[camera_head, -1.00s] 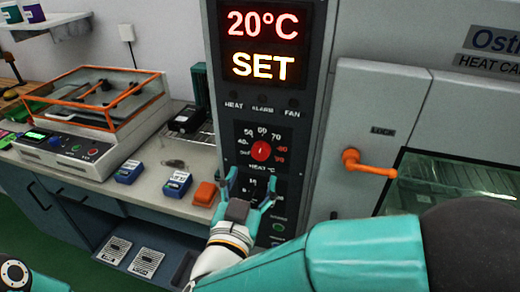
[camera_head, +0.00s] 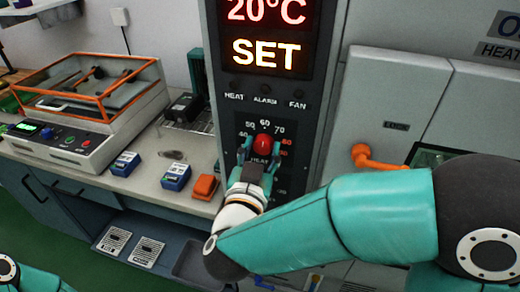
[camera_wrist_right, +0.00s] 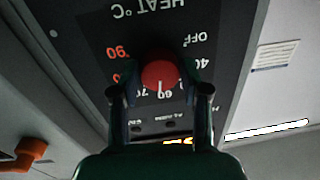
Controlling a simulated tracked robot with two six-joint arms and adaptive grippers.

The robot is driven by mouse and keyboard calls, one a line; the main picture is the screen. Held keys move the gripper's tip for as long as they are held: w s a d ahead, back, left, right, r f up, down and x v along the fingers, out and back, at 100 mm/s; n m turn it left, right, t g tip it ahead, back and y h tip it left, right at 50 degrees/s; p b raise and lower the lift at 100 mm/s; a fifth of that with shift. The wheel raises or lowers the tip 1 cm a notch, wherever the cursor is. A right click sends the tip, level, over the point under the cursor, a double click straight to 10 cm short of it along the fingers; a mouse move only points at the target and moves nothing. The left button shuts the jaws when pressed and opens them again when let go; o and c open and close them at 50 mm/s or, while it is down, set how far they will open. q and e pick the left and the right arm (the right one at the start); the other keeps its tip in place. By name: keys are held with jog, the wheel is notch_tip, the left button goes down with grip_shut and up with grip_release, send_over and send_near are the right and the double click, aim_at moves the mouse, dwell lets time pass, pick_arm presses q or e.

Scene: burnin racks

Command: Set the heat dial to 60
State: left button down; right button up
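The heat dial (camera_head: 263,142) is a round red knob on the dark panel, with numbers around it. In the right wrist view the dial (camera_wrist_right: 160,73) appears upside down, and its white mark points toward the 60. My right gripper (camera_head: 260,153) is at the dial, one finger on each side of it. The fingers are spread, and in the wrist view the gripper (camera_wrist_right: 160,92) shows gaps beside the knob; contact is not clear. The display (camera_head: 265,35) reads 20°C and SET. My left gripper is not in view.
A cabinet door with an orange handle (camera_head: 375,158) is right of the panel. The bench at left holds an orange-framed device (camera_head: 90,90), blue boxes (camera_head: 176,177) and an orange block (camera_head: 205,188). My right arm covers the lower panel.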

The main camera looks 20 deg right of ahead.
jog(key=c, duration=0.6)
jog(key=shift+r+n+p, duration=0.25)
jog(key=shift+n+p, duration=0.35)
jog(key=shift+p, duration=0.25)
jog(key=shift+f+n+p, duration=0.15)
jog(key=shift+n+p, duration=0.2)
jog(key=shift+n, duration=0.15)
jog(key=shift+f, duration=0.1)
jog(key=o, duration=1.2)
jog(key=shift+c, duration=0.2)
jog(key=v, duration=1.2)
